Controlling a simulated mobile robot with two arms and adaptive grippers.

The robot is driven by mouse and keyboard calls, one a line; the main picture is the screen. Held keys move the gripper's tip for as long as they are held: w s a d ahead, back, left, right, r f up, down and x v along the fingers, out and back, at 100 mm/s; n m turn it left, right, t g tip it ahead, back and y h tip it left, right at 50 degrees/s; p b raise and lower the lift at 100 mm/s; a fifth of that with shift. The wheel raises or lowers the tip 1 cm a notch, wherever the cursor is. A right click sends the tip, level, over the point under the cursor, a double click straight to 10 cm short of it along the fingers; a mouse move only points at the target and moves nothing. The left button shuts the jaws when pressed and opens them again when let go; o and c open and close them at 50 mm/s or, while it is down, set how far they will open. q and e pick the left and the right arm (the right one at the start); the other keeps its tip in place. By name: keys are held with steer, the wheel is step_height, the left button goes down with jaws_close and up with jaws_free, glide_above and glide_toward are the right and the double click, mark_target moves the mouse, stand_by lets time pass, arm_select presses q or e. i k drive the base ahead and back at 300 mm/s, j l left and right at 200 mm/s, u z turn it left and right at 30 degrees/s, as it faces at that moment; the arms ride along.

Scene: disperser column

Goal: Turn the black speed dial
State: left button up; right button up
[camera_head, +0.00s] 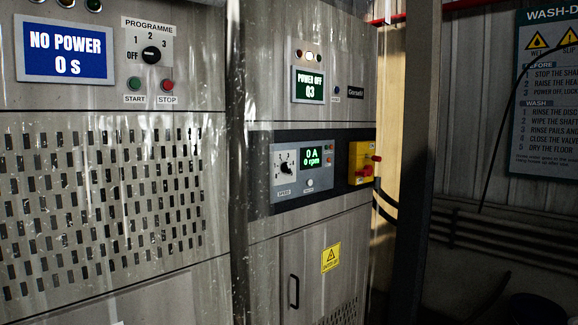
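The black speed dial (285,168) sits on a pale control plate in the dark recessed panel of the right-hand cabinet. Scale marks surround it and a small label below it seems to read SPEED. Beside it on the right, a green display (312,157) reads 0 A and 0 rpm. Another black knob (151,55) is under PROGRAMME on the left cabinet, marked OFF, 1, 2, 3. Neither of my grippers is in view.
A yellow switch box with a red handle (361,163) is right of the speed panel. A POWER OFF display (309,86) is above it. A translucent strip hangs between the cabinets. A dark post (411,160) stands at the right. A wash sign (546,95) hangs on the wall.

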mark_target(285, 168)
steer(key=i+l+u, duration=0.1)
steer(key=i+l, duration=0.15)
steer(key=i+l+u, duration=0.1)
steer(key=i+l, duration=0.15)
steer(key=l, duration=0.15)
steer(key=i+l, duration=0.25)
steer(key=i+l+u, duration=0.15)
steer(key=l, duration=0.3)
steer(key=i+l+u, duration=0.1)
steer(key=i+l, duration=0.2)
steer(key=i+l+u, duration=0.1)
steer(key=l, duration=0.35)
steer(key=i+l+u, duration=0.1)
steer(key=i+l, duration=0.2)
steer(key=l, duration=0.1)
